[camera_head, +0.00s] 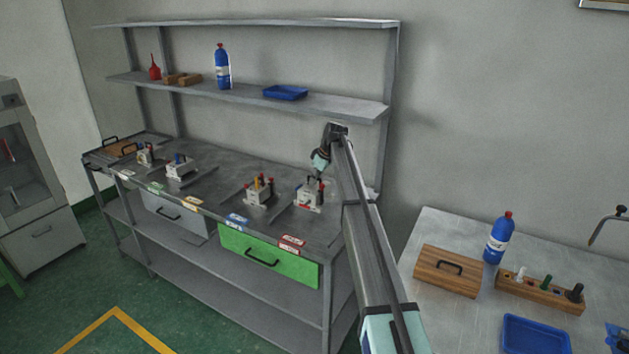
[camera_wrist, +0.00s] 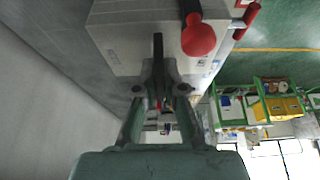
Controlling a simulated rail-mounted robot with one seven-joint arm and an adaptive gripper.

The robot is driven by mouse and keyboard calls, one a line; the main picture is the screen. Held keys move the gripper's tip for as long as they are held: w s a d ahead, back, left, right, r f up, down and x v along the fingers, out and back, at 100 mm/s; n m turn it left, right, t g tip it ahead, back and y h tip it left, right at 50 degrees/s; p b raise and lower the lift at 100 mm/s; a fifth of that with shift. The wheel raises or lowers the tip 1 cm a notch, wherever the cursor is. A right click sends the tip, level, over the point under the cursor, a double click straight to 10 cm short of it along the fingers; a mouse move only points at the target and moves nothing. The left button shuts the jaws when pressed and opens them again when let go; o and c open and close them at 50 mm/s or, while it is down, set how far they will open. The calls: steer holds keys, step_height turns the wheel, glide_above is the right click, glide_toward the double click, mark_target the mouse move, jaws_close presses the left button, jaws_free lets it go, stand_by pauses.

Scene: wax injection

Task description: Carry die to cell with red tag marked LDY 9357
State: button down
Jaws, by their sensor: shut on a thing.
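My gripper (camera_head: 318,179) is shut on the black handle of a light grey die (camera_head: 309,196) at the right end of the bench. In the wrist view the gripper (camera_wrist: 158,88) grips the handle, and the die (camera_wrist: 125,42) shows with red knobs. The die is at the cell behind the red tag (camera_head: 292,240) on the bench's front edge. I cannot tell whether it touches the bench top. The red tag's lettering is too small to read.
Another die (camera_head: 259,190) stands just left, behind the blue tag (camera_head: 236,219). Two more dies (camera_head: 180,167) (camera_head: 145,154) stand farther left. A shelf (camera_head: 230,92) overhangs the back of the bench. A side table (camera_head: 440,230) with a bottle (camera_head: 498,239) is at right.

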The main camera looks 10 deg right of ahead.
mark_target(316, 187)
steer(key=shift+f+b, duration=1.35)
steer(key=shift+f, duration=1.4)
steer(key=shift+f+b, duration=0.8)
steer(key=shift+f, duration=0.3)
stand_by(1.2)
steer(key=c, duration=1.2)
jaws_free()
steer(key=shift+s+r, duration=0.1)
steer(key=shift+f, duration=0.2)
steer(key=v, duration=1.2)
steer(key=shift+r, duration=0.1)
